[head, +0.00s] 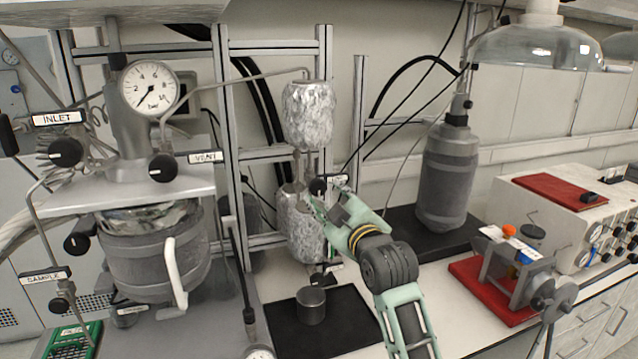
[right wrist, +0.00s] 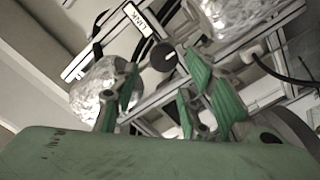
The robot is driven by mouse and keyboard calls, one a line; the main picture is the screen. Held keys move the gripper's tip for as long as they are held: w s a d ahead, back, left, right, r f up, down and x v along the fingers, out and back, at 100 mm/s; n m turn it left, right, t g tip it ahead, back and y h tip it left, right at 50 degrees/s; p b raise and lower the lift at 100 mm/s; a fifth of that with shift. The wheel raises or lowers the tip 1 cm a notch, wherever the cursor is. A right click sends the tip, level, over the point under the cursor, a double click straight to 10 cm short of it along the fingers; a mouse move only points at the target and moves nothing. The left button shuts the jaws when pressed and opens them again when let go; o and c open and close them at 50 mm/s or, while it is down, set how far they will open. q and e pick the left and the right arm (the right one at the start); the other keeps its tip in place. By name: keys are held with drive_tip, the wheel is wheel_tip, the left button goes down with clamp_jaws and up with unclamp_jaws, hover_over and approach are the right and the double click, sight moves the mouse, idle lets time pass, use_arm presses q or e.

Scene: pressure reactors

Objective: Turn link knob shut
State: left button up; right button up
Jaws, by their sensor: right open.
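The link knob (head: 318,187) is a small black knob between two foil-wrapped vessels. In the right wrist view the black knob (right wrist: 163,56) shows with a pale pointer mark, beside a white label reading LINK (right wrist: 138,19). My right gripper (head: 326,199) reaches up from the lower right, with its fingertips close to the knob and partly covering the lower vessel. In the right wrist view its green fingers (right wrist: 160,82) are spread, with the knob showing beyond the gap between them. I cannot tell whether they touch it. My left gripper is not in view.
The upper foil-wrapped vessel (head: 308,115) and lower one (head: 299,222) stand close around the knob. A metal frame (head: 228,130) is behind. A reactor with a gauge (head: 150,88) is at left. A grey bottle (head: 447,175) and a red tray (head: 470,275) are at right.

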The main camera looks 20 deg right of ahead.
sight(322, 185)
drive_tip(key=w+p, duration=0.3)
drive_tip(key=w, duration=0.3)
drive_tip(key=shift+w+d+r, duration=0.1)
drive_tip(key=shift+w+r, duration=0.05)
drive_tip(key=shift+w+f, duration=0.25)
drive_tip(key=shift+w, duration=0.5)
drive_tip(key=shift+s, duration=0.1)
drive_tip(key=shift+c, duration=0.5)
drive_tip(key=shift+r, duration=0.2)
drive_tip(key=c, duration=0.9)
